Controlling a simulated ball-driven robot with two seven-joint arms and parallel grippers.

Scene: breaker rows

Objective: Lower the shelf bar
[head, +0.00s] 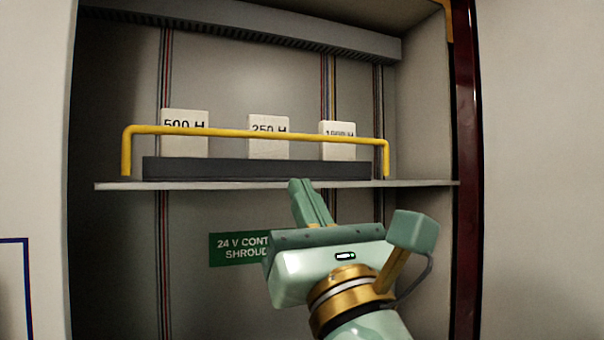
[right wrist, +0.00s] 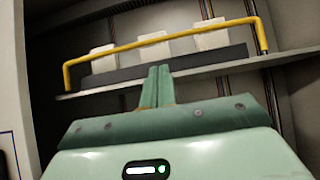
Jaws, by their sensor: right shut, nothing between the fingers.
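A yellow bar (head: 250,133) runs across the front of a shelf (head: 115,186) inside an open cabinet, its two ends bent down to the shelf. It stands raised, crossing in front of several white labelled blocks. My right gripper (head: 294,183) is shut and empty, its fingertips just below the shelf's front edge in the head view. In the right wrist view the bar (right wrist: 160,44) and shelf (right wrist: 90,94) show beyond the shut fingers (right wrist: 158,70). The fingers look apart from the bar. My left gripper is not in view.
White blocks marked 500 H (head: 185,145), 250 H (head: 268,148) and another (head: 338,150) stand behind a dark rail (head: 250,170) on the shelf. A green sign (head: 235,249) is below. The cabinet's dark red right edge (head: 467,200) stands right of my arm.

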